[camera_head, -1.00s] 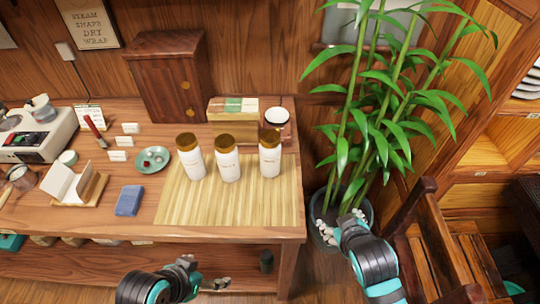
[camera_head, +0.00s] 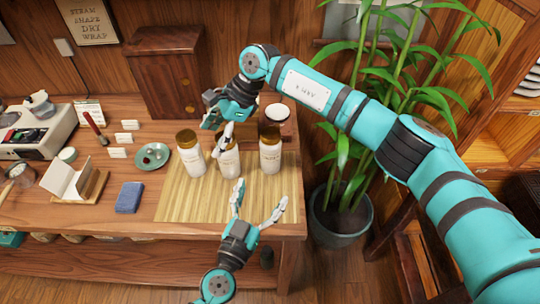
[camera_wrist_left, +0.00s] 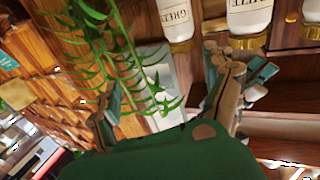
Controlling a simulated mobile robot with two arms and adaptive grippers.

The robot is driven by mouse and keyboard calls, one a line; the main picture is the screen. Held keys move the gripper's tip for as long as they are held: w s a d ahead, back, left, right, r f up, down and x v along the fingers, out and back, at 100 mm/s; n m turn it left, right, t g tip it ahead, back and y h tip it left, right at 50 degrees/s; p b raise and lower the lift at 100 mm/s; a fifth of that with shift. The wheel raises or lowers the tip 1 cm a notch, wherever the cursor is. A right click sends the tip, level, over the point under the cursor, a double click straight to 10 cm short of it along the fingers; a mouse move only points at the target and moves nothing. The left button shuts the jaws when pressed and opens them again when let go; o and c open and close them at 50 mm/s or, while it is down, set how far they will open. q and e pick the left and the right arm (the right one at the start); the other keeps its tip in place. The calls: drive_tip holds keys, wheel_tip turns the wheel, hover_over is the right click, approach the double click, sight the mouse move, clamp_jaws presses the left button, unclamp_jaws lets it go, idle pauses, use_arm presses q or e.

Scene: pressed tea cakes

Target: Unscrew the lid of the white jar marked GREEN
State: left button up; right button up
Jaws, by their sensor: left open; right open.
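Three white jars with gold-brown lids stand upright on a bamboo mat (camera_head: 180,208): a left jar (camera_head: 191,161), a middle jar (camera_head: 228,166) and a right jar (camera_head: 270,158). Their labels are too small to read in the head view; two labelled jars (camera_wrist_left: 175,18) (camera_wrist_left: 249,15) show inverted in the left wrist view, lettering unclear. I cannot tell which is marked GREEN. My right gripper (camera_head: 219,130) is open above the middle jar, whose lid it largely hides; contact is unclear. My left gripper (camera_head: 260,197) is open and empty in front of the middle and right jars.
A wooden cabinet (camera_head: 165,80) stands behind the jars. A green dish (camera_head: 152,158) and blue block (camera_head: 129,199) lie left of the mat. A potted plant (camera_head: 342,215) stands right of the table, partly behind my right arm.

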sight(268, 151)
drive_tip(key=w+d+r+h, duration=0.1)
drive_tip(key=w+d+h, duration=0.1)
drive_tip(key=d, duration=0.2)
drive_tip(key=w+d+r+t+h, duration=0.1)
drive_tip(key=w+d+h, duration=0.1)
drive_tip(key=d, duration=0.2)
drive_tip(key=w+d+r+h, duration=0.1)
drive_tip(key=w+d+h, duration=0.1)
drive_tip(key=d, duration=0.3)
drive_tip(key=shift+r+n, duration=0.3)
drive_tip(key=shift+d+r, duration=0.1)
use_arm(q)
drive_tip(key=w+y, duration=0.1)
drive_tip(key=w, duration=0.5)
drive_tip(key=w+d+f+n+y, duration=0.1)
drive_tip(key=w, duration=0.5)
drive_tip(key=w+d, duration=0.1)
drive_tip(key=w, duration=0.5)
drive_tip(key=shift+d+f+n+t+y, duration=0.15)
drive_tip(key=shift+f+n+t+y, duration=0.15)
drive_tip(key=shift+t+y, duration=0.1)
drive_tip(key=c, duration=1.7)
clamp_jaws()
